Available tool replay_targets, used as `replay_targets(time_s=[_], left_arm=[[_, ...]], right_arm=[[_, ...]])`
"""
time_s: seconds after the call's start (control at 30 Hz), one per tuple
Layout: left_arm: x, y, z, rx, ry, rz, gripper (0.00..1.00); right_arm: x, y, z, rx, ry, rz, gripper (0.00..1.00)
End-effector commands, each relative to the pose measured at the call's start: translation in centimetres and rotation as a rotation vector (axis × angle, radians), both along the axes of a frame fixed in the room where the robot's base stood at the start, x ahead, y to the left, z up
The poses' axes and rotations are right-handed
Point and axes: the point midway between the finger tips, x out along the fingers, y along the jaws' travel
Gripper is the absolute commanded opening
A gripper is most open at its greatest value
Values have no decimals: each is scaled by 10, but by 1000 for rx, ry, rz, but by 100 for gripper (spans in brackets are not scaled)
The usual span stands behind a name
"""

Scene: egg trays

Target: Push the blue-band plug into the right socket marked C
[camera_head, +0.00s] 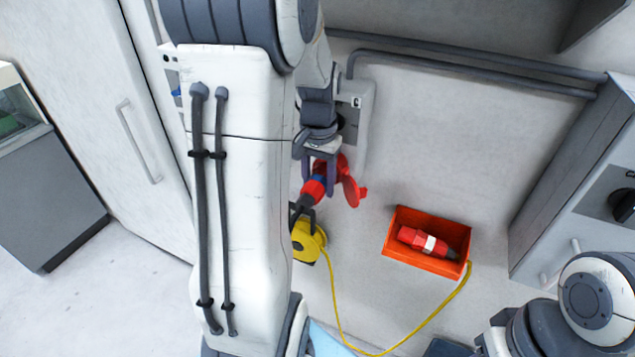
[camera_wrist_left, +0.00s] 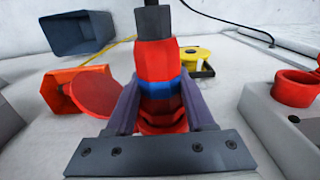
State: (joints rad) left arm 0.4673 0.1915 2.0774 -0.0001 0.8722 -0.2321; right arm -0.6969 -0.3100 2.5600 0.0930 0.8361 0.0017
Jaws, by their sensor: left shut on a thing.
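The blue-band plug (camera_head: 313,188) is red with a blue ring and a dark cable end. In the left wrist view, the plug (camera_wrist_left: 156,62) stands between the fingers of my left gripper (camera_wrist_left: 161,98), which is shut on it. In the head view, my left gripper (camera_head: 320,175) is at the red socket (camera_head: 344,172), below a grey box marked C (camera_head: 356,101). The socket's round red lid (camera_wrist_left: 97,94) hangs open beside the plug. The plug's front end is at the socket mouth; the fingers hide how deep it sits. My right gripper is out of view.
An orange bin (camera_head: 399,250) on the floor holds a red plug with a white band (camera_head: 424,241). A yellow reel (camera_head: 305,243) with a yellow cable lies below the socket. Another red socket (camera_wrist_left: 296,88) is at right in the wrist view. A grey cabinet (camera_head: 560,215) stands right.

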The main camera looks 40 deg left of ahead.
Motion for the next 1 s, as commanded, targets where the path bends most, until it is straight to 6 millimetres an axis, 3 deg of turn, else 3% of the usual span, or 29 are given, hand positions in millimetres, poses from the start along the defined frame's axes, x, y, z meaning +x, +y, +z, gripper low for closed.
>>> replay_targets(time_s=[0.5, 0.53, 0.57, 1.0], left_arm=[[9, 2, 1, 2, -6, 0, 0], [9, 2, 1, 2, -6, 0, 42], [9, 2, 1, 2, -6, 0, 32], [9, 2, 1, 2, -6, 0, 32]], right_arm=[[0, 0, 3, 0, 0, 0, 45], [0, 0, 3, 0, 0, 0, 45], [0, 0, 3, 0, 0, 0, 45], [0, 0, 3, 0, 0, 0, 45]])
